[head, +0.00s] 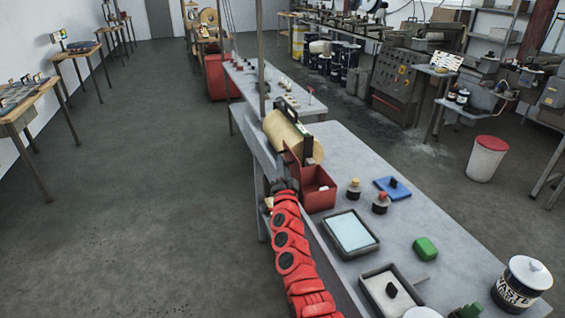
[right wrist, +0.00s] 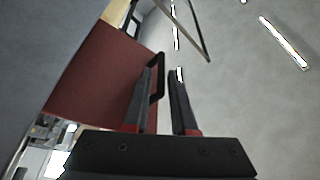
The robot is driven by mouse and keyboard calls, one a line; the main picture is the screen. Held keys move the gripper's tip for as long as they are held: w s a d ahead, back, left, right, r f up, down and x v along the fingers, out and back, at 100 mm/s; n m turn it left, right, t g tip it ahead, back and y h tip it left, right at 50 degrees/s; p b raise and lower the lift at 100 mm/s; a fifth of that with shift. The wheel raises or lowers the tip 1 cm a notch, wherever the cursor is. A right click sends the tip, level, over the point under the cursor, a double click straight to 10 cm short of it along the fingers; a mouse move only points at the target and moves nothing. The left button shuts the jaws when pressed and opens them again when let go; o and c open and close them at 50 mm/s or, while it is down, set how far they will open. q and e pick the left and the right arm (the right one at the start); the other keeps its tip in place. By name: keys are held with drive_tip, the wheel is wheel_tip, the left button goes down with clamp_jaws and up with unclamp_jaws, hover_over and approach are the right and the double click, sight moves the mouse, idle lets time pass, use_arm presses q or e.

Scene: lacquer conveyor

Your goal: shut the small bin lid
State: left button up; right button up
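In the right wrist view a dark red panel (right wrist: 100,75), seemingly the lid, fills the left side. A black handle-like bracket is at its edge, close to the left finger. The right gripper's fingers (right wrist: 164,80) are apart with a gap between them. My left gripper is out of view.
A tan roll (head: 287,136) lies just behind the bin. The floor left of the bench is clear.

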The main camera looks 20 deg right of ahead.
drive_tip(key=shift+b+x, duration=0.4)
drive_tip(key=shift+x, duration=0.8)
clamp_jaws()
idle(0.6)
